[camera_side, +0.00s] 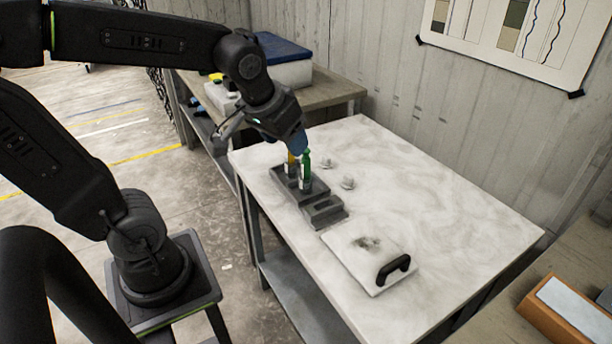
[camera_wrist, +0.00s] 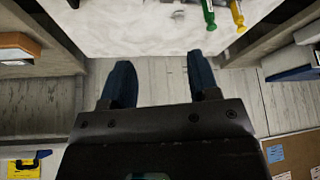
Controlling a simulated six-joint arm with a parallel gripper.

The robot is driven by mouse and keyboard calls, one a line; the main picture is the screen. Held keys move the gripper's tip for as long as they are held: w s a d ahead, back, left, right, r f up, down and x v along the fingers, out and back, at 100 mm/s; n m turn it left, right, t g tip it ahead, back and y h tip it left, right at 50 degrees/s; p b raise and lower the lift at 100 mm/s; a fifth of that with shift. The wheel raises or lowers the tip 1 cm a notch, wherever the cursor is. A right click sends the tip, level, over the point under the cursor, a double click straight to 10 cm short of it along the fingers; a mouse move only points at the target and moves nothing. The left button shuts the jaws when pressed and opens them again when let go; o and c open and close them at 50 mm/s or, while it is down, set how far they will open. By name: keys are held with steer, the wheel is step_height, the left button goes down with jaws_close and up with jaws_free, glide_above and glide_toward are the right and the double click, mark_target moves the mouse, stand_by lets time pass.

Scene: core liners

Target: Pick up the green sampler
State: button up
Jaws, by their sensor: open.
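The green sampler (camera_side: 306,170) stands upright in a dark grey rack (camera_side: 318,191) on the white marble-look table. A yellow sampler (camera_side: 291,162) stands close beside it on the left in the same rack. In the wrist view the green sampler (camera_wrist: 209,14) and the yellow sampler (camera_wrist: 237,14) show at the top edge, partly cut off. My gripper (camera_side: 300,146) is close to the samplers' tops in the side view and overlaps them in the picture. In the wrist view my gripper (camera_wrist: 160,82) has its blue fingers apart with nothing between them.
A grey block (camera_side: 325,212) sits at the rack's front end. Two small pale knobs (camera_side: 347,182) lie right of the rack. A white board with a black handle (camera_side: 392,268) lies nearer the table's front. The table's right side is clear. A blue-lidded box (camera_side: 283,62) stands behind.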

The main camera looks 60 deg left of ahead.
steer(key=w+a+f+n+y, duration=0.1)
steer(key=w+a+f+n, duration=0.2)
steer(key=w+a, duration=0.3)
steer(key=n+g, duration=0.2)
steer(key=n, duration=0.1)
glide_toward(306, 159)
steer(key=shift+y, duration=0.4)
steer(key=shift+d+x, duration=0.1)
steer(key=shift+x, duration=2.7)
steer(key=shift+d+x, duration=0.15)
steer(key=shift+x, duration=2.6)
steer(key=shift+f, duration=0.1)
steer(key=c, duration=1)
